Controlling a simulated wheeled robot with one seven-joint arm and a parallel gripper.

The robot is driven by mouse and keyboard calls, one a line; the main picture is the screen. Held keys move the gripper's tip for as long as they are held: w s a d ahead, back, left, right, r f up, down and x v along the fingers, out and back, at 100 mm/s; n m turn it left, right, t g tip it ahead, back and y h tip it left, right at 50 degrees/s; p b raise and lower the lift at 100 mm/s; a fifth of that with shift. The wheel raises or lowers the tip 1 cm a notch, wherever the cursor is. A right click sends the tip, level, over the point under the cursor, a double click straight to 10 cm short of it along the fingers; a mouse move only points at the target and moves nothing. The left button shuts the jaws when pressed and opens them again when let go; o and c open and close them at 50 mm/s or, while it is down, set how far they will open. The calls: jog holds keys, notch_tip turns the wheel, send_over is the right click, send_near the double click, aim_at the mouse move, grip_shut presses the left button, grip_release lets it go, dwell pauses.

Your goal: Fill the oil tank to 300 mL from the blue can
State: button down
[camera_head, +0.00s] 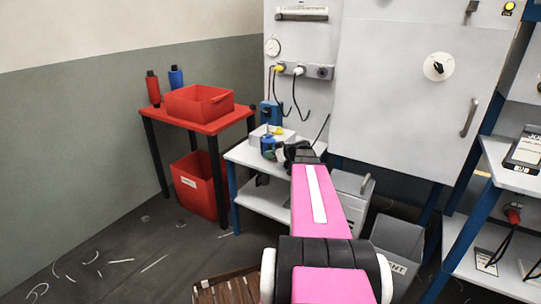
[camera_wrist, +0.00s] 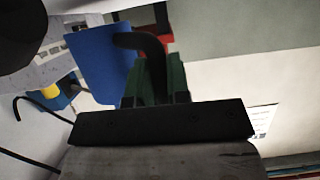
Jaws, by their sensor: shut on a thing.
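The blue can (camera_head: 267,142) stands out at the left part of the white bench, in front of a pale block. My gripper (camera_head: 278,154) is at its right side, at the end of my pink arm. In the wrist view, the green fingers of my gripper (camera_wrist: 156,83) are shut on a dark curved handle (camera_wrist: 145,41), beside the can's blue body (camera_wrist: 100,60). Whether the can touches the bench is hard to tell. I cannot make out an oil tank level or any 300 mL mark; a blue unit (camera_head: 270,112) stands behind the can.
A white bench (camera_head: 245,157) is below the gripper. A red tray (camera_head: 199,102) and two bottles stand on the red table at left. A tall grey cabinet (camera_head: 400,90) stands behind. Black cables hang from yellow and white plugs. A grey bin (camera_head: 398,240) is at right.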

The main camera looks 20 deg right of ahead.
aim_at(270, 146)
jog(key=shift+w, duration=0.3)
jog(key=shift+s+a+r+m+g, duration=0.1)
jog(key=shift+s+r+m+g, duration=0.25)
jog(key=shift+r+m+g, duration=0.2)
jog(key=shift+s+a+r+m+g, duration=0.1)
jog(key=shift+s+r+m+g, duration=0.2)
jog(key=shift+r+m+g, duration=0.55)
jog(key=shift+r+g, duration=0.4)
jog(key=shift+r, duration=0.4)
jog(key=shift+s+d, duration=0.1)
jog(key=shift+d, duration=0.05)
jog(key=shift+r, duration=0.15)
jog(key=shift+w+d+r+m+g, duration=0.1)
jog(key=shift+r+m+g, duration=0.15)
jog(key=shift+r, duration=0.35)
jog(key=shift+w+a+r+m+g, duration=0.15)
jog(key=shift+r+g, duration=0.2)
jog(key=shift+r, duration=0.25)
jog(key=shift+w+d+r+m+g, duration=0.1)
jog(key=shift+d+r+m+g, duration=0.15)
jog(key=shift+r, duration=0.35)
jog(key=shift+a, duration=0.1)
dwell(0.3)
